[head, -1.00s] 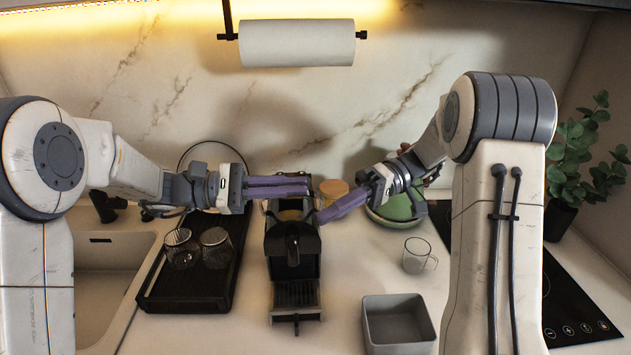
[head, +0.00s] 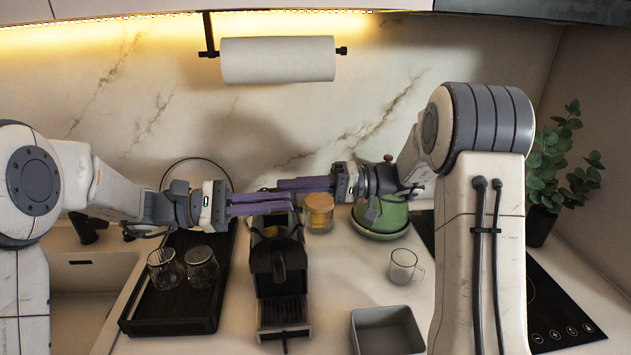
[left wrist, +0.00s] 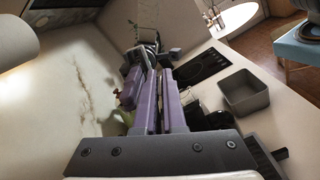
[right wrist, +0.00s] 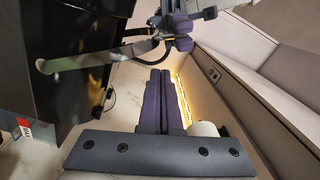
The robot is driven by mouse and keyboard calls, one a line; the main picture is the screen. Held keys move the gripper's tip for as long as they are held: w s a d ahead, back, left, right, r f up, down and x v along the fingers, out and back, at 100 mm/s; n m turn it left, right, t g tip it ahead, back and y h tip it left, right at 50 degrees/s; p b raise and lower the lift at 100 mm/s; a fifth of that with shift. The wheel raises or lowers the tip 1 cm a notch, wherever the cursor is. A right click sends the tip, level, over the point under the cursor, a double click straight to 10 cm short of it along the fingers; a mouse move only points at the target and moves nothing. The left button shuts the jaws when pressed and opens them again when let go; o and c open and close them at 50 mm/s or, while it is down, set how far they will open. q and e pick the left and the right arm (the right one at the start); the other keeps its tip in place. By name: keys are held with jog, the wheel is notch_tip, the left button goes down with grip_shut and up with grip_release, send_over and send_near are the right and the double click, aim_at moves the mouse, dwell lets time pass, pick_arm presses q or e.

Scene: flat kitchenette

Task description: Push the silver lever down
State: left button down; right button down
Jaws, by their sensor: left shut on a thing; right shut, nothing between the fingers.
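The black coffee machine (head: 281,262) stands on the counter in the middle of the head view. Its silver lever (right wrist: 95,60) shows in the right wrist view as a long bar with a rounded end; it is hard to make out in the head view. My left gripper (head: 291,203) is over the back of the machine, fingers pointing right. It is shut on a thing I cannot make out. My right gripper (head: 280,186) points left, just above and behind the left fingertips. It is shut and empty. The two sets of fingers overlap in the head view.
A black tray (head: 165,322) with two glasses (head: 183,267) is left of the machine. A lidded jar (head: 319,212), a green pot (head: 383,218), a glass mug (head: 403,265) and a grey bin (head: 385,330) are to its right. A paper roll (head: 278,60) hangs above.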

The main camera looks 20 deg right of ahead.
jog(key=s, duration=0.2)
jog(key=s+f, duration=0.1)
jog(key=shift+d, duration=0.4)
jog(key=shift+s, duration=0.1)
pick_arm(q)
jog(key=shift+a, duration=0.1)
pick_arm(e)
jog(key=shift+s+f, duration=0.25)
jog(key=shift+s, duration=0.35)
pick_arm(q)
jog(key=shift+w, duration=0.15)
pick_arm(e)
jog(key=shift+a, duration=0.1)
pick_arm(q)
jog(key=c, duration=1)
grip_release()
pick_arm(e)
jog(key=shift+s, duration=0.1)
